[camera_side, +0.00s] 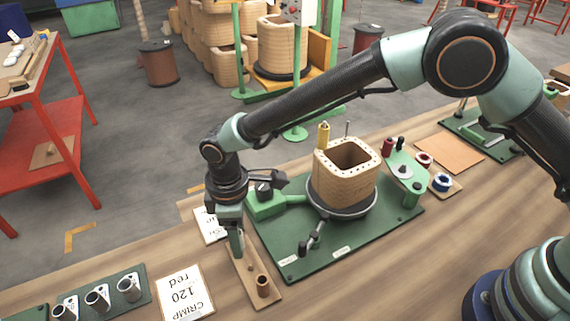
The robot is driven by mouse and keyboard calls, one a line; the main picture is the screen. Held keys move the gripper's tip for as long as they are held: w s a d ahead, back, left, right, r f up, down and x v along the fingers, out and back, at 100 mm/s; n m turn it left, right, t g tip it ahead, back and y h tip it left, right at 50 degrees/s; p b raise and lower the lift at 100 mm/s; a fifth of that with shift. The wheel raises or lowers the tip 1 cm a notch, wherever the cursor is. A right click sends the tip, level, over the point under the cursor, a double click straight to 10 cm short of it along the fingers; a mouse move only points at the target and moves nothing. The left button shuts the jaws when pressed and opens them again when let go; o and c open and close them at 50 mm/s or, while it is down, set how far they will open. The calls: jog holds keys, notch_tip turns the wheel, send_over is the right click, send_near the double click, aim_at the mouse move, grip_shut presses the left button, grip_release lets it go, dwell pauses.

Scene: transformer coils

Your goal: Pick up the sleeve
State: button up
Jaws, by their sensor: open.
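My gripper (238,246) points down over a narrow wooden board (243,279) at the front of the table. Its jaws are open, though the fingers overlap in this view and the gap is hard to see. A short brown hollow cylinder (263,286), which looks like a sleeve, stands upright on the front end of that board. The gripper is behind it, apart from it. A small peg or part (250,266) shows just beside the fingertips; I cannot tell if they touch it.
A green plate (325,262) carries a square wooden coil form (347,160). A green holder (102,296) with several grey metal cups is at the lower left. A card reading "CRIMP 120 red" (184,292) lies beside it. A red shelf (45,140) stands left.

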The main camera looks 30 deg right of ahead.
grip_shut()
dwell(0.3)
notch_tip(320, 180, up, 20)
dwell(0.5)
